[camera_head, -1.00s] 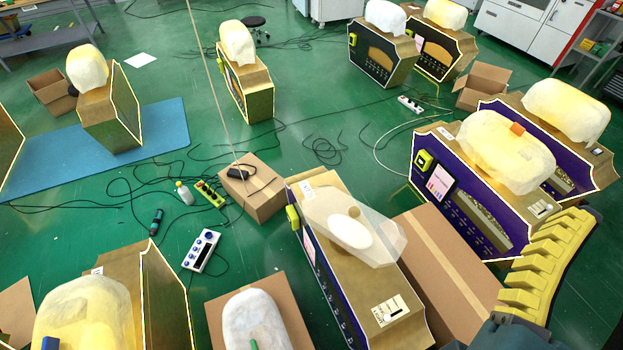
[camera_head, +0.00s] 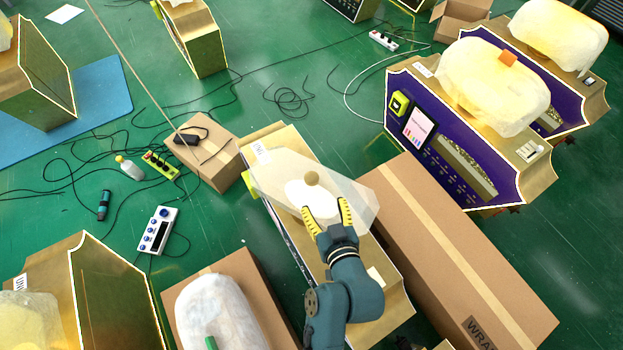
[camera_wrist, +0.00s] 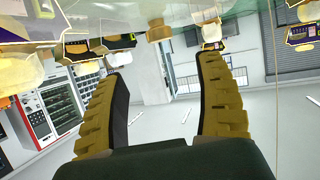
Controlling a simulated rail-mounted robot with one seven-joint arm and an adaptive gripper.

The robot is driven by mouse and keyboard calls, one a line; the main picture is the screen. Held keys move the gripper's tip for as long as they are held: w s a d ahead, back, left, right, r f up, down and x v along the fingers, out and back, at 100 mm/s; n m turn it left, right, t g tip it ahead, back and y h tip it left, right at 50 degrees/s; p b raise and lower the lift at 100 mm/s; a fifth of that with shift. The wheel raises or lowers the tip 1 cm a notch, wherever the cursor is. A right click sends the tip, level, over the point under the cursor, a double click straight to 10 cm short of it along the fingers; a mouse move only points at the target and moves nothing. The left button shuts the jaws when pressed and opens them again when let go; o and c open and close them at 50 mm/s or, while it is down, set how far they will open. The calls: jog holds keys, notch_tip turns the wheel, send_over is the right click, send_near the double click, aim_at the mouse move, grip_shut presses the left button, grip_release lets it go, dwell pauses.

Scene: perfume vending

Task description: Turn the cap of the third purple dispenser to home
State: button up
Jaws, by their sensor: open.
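The nearest purple-fronted dispenser (camera_head: 386,285) stands in the middle, with a gold top and a clear faceted cover (camera_head: 275,178) over it. A small round tan cap (camera_head: 312,178) sits on the cover above a white disc. My gripper (camera_head: 326,203) is open and empty, its yellow fingers over the cover just short of the cap. The dispenser's front is mostly hidden from this angle.
Two purple dispensers (camera_head: 425,165) with wrapped yellowish tops stand at the right. A long cardboard box (camera_head: 450,250) lies right beside the nearest dispenser, and a smaller box (camera_head: 212,165) behind it.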

aim_at(312, 179)
jog(key=b+x, duration=0.2)
jog(key=x, duration=0.4)
jog(key=b+x, duration=0.2)
jog(key=x, duration=0.4)
jog(key=shift+s+f+b, duration=0.15)
jog(key=shift+f+b, duration=0.05)
jog(key=shift+b, duration=0.2)
jog(key=shift+w+a, duration=0.1)
jog(key=shift+w, duration=0.35)
jog(key=shift+c, duration=0.3)
jog(key=shift+s, duration=0.1)
jog(key=c, duration=1.2)
